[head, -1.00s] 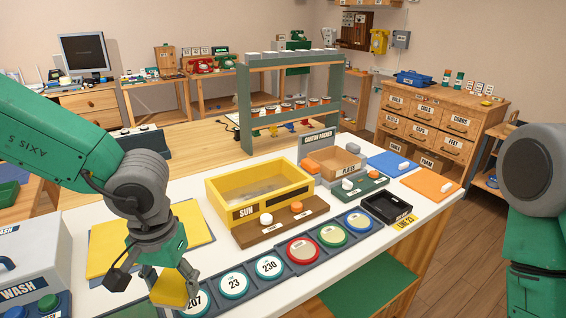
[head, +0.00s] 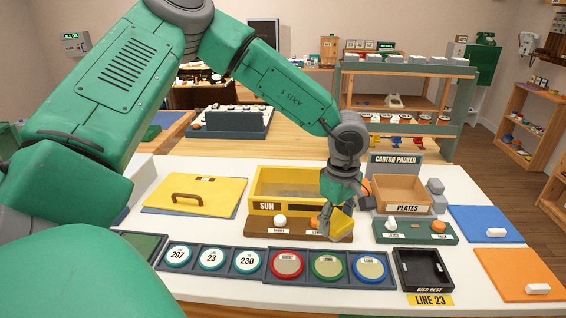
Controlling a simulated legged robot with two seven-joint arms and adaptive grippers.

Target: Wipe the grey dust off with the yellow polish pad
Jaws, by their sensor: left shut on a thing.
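My left gripper (head: 335,212) reaches in from the left and is shut on the yellow polish pad (head: 342,224). It holds the pad tilted, over the right end of the brown button panel in front of the yellow SUN box (head: 262,190); I cannot tell whether the pad touches anything. Below it in a dark rack are a red-rimmed disc (head: 286,265), a green-rimmed disc (head: 327,267) and a blue-rimmed disc (head: 369,268). The red and green discs have greyish centres, but I cannot tell whether this is dust. My right gripper is out of view.
The carton packer (head: 396,162) stands right of my gripper with its button panel (head: 414,231). An open black tray (head: 421,271) is at the front. A yellow lid with a handle (head: 200,192) lies left. Blue (head: 482,220) and orange (head: 510,270) mats are at the right.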

